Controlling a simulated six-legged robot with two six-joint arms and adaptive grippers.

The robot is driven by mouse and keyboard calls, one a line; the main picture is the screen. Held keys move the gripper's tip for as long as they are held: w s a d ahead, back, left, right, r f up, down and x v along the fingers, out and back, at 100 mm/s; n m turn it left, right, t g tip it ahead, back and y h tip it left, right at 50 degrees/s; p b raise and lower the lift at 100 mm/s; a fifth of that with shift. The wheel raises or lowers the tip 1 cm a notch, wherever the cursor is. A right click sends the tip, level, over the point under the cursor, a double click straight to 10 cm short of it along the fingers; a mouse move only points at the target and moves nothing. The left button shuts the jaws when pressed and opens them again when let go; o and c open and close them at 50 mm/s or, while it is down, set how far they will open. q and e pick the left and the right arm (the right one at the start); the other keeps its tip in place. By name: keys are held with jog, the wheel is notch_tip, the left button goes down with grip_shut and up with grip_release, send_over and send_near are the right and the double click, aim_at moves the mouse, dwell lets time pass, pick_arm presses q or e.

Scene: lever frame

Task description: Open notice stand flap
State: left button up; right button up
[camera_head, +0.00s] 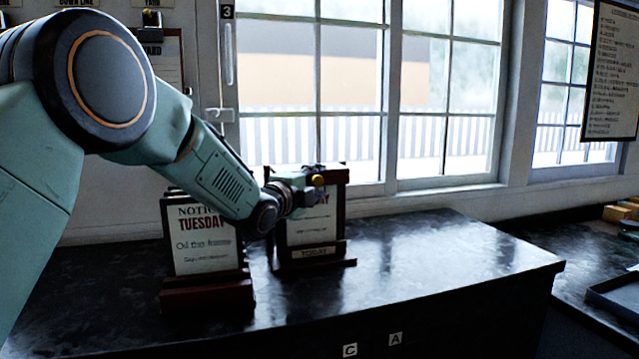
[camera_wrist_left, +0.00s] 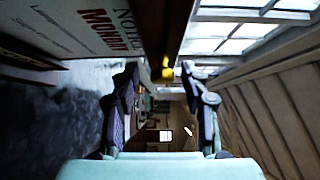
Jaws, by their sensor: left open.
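Two dark wooden notice stands are on the black counter. The left notice stand (camera_head: 205,245) reads "NOTICE TUESDAY". The right notice stand (camera_head: 318,252) has a "TODAY" label at its base, and its card is partly hidden by my left gripper (camera_head: 304,186). In the left wrist view, a card reading "NOTICE MONDAY" (camera_wrist_left: 100,22) is close by. A small brass knob (camera_wrist_left: 167,72) on the dark frame edge lies between the spread fingertips of my left gripper (camera_wrist_left: 160,70); it also shows in the head view (camera_head: 318,180). Contact cannot be told.
The black counter (camera_head: 440,250) is clear to the right of the stands. Windows (camera_head: 320,90) stand behind it. A notice board (camera_head: 612,70) hangs at the far right. A dark tray (camera_head: 615,295) is on another counter at the right.

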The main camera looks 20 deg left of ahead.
pick_arm(q)
jog(key=shift+s+r, duration=0.35)
jog(key=shift+s, duration=0.25)
jog(key=shift+a, duration=0.1)
jog(key=shift+c, duration=1)
jog(key=shift+w+f, duration=0.4)
jog(key=shift+w, duration=0.05)
jog(key=c, duration=0.4)
jog(key=shift+s, duration=0.15)
grip_shut()
